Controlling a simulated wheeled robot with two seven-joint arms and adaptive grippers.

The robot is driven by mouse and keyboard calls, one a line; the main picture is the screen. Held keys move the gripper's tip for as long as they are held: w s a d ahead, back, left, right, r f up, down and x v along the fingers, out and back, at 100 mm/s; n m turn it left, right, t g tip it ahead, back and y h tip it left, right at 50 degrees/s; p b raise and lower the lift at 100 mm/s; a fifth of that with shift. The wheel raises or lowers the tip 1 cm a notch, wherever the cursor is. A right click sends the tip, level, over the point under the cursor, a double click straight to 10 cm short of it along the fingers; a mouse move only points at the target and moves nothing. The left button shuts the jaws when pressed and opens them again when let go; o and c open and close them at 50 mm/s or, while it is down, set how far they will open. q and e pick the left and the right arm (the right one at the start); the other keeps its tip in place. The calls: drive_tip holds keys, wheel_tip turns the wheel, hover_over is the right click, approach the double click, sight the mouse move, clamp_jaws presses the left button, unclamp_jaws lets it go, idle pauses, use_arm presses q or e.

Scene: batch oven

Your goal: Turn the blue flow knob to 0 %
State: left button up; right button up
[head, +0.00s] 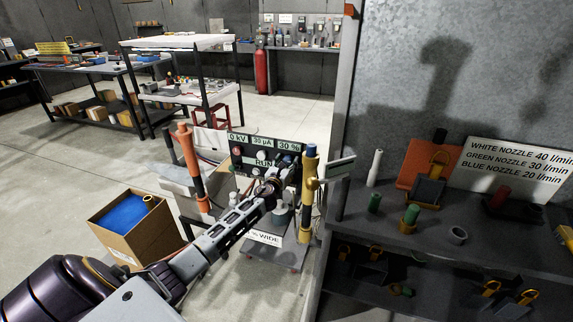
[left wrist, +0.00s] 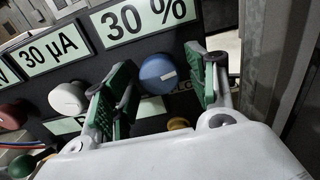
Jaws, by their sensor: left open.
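The blue flow knob (left wrist: 158,74) sits on the black control panel in the left wrist view, below the display (left wrist: 143,20) that reads 30 %. A pale line marks its face. My left gripper (left wrist: 163,92) is open, with one green-padded finger on each side of the knob. I cannot tell whether either finger touches it. In the head view my left gripper (head: 277,186) is in front of the panel (head: 238,158), whose displays read 0 kV, 30 µA and 30 %. The knob itself is hard to make out there. My right gripper is not seen.
A white knob (left wrist: 68,98) and a red knob (left wrist: 12,115) are left of the blue one. Orange (head: 191,165) and yellow (head: 308,190) posts flank the panel. A cardboard box (head: 137,232) stands at left, and a shelf with nozzles (head: 400,222) at right.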

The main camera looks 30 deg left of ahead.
use_arm(q)
drive_tip(key=shift+c, duration=0.5)
drive_tip(key=c, duration=0.9)
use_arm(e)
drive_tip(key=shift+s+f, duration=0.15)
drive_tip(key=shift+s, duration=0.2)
